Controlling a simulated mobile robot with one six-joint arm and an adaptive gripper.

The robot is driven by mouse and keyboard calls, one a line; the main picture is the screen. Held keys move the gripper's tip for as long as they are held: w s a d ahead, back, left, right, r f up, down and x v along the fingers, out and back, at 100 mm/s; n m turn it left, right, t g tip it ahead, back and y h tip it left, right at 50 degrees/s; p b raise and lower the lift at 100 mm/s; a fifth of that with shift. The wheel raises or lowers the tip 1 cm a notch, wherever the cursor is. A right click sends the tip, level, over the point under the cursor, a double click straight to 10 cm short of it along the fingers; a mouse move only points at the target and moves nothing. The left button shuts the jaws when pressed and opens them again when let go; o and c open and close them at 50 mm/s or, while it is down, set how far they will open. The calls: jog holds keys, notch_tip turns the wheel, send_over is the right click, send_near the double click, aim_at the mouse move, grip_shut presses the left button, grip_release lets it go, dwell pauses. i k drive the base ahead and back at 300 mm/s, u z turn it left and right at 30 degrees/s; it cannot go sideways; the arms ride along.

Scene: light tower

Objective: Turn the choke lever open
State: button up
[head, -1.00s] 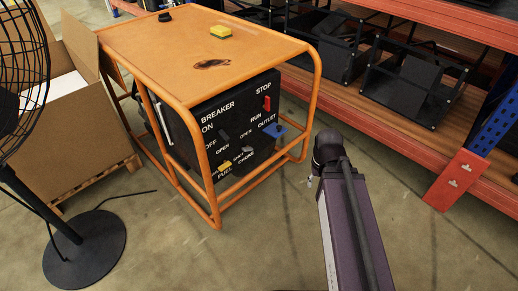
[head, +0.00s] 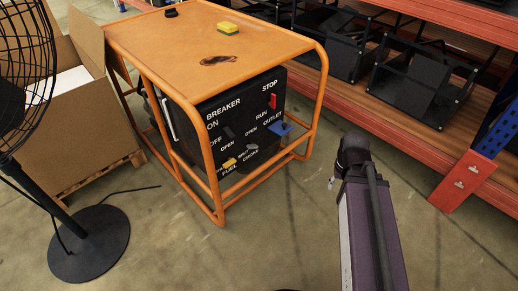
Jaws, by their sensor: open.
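The generator's black control panel (head: 262,111) faces front right inside an orange tube frame. The choke lever (head: 252,148) is a small grey piece low on the panel, just above the CHOKE label and between OPEN and SHUT markings. It is too small to tell its exact angle. A yellow fuel lever (head: 229,163) is to its lower left. My arm reaches up from the bottom right and its dark joint is right of the generator, apart from the panel. My gripper cannot be made out.
The frame's orange tubes (head: 219,190) stand in front of and around the panel. A blue outlet piece (head: 280,129) and red switch (head: 273,101) are at right. A fan (head: 90,240) and carton (head: 85,120) stand left, orange shelving (head: 400,110) right. Floor in front is clear.

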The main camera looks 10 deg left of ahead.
aim_at(253, 146)
jog(key=z, duration=0.05)
jog(key=k, duration=1.15)
jog(key=u, duration=0.6)
jog(key=i, duration=0.5)
jog(key=z, duration=0.05)
